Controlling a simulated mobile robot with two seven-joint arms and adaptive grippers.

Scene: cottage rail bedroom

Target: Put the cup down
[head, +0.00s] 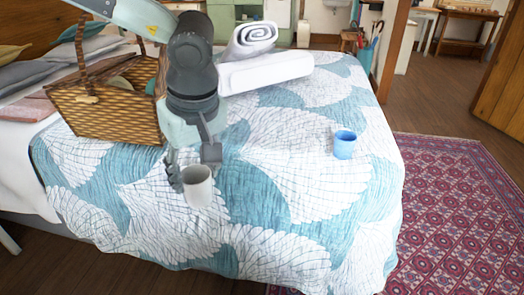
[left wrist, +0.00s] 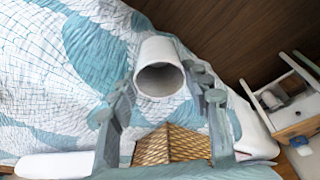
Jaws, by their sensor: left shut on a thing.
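A white-grey cup (head: 198,187) is between the fingers of my left gripper (head: 192,172), over the near part of the bed. The gripper is shut on it. In the left wrist view the cup (left wrist: 158,70) shows its open mouth toward the camera, with the fingers on either side. In the head view it looks roughly upright. I cannot tell whether its base touches the quilt. My right gripper is in neither view.
A blue cup (head: 344,146) stands on the quilt (head: 270,215) to the right. A wicker basket (head: 108,112) sits on the bed at left, near the pillows. Rolled and folded white towels (head: 265,71) lie at the back. The quilt between the cups is clear.

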